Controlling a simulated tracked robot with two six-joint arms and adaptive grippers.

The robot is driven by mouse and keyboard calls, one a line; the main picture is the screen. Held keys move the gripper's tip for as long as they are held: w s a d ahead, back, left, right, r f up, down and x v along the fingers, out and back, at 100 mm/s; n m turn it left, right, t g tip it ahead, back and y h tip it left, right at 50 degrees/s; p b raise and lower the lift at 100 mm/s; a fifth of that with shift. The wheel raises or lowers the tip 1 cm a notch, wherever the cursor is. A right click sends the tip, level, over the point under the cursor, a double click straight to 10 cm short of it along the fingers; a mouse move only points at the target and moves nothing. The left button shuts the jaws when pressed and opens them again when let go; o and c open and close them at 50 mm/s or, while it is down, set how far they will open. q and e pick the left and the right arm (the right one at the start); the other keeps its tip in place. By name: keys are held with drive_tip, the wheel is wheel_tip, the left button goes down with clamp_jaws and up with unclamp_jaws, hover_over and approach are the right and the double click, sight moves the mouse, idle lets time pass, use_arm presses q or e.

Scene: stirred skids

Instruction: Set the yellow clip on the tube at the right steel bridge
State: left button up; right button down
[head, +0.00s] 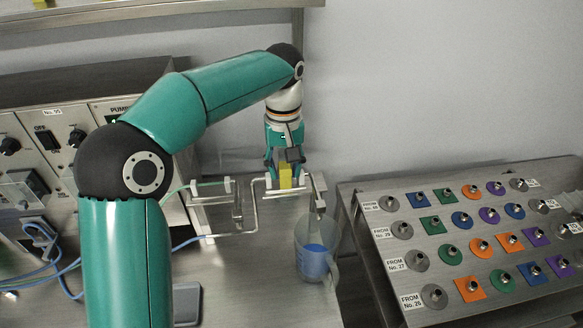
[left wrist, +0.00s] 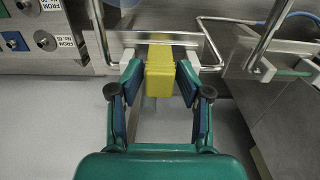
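The yellow clip (head: 285,177) is at the right steel bridge (head: 257,196), a bent rod frame. My left gripper (head: 285,160) points down over it. In the left wrist view, the clip (left wrist: 159,80) lies between the two fingers of my left gripper (left wrist: 160,72), with a narrow gap on each side. The fingers look open. The steel bridge rod (left wrist: 208,68) passes beside the clip. A thin green tube (head: 208,184) shows left of the bridge; at the clip it is hidden, so I cannot tell whether the clip sits on it. My right gripper is not in view.
A beaker (head: 313,262) with blue liquid stands close right of the bridge. A sloped panel (head: 350,205) with coloured pieces is at the right. A pump box (head: 105,110) and blue cables (head: 60,270) are at the left. Bare steel bench (head: 245,290) lies in front.

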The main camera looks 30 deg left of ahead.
use_arm(q)
drive_tip(key=shift+r, duration=0.15)
idle(0.4)
wheel_tip(320, 180, up, 12)
idle(0.7)
drive_tip(key=shift+f, duration=0.25)
drive_tip(key=shift+s+f, duration=0.1)
drive_tip(key=shift+f, duration=5.75)
drive_tip(key=shift+f, duration=0.1)
drive_tip(key=shift+a, duration=0.1)
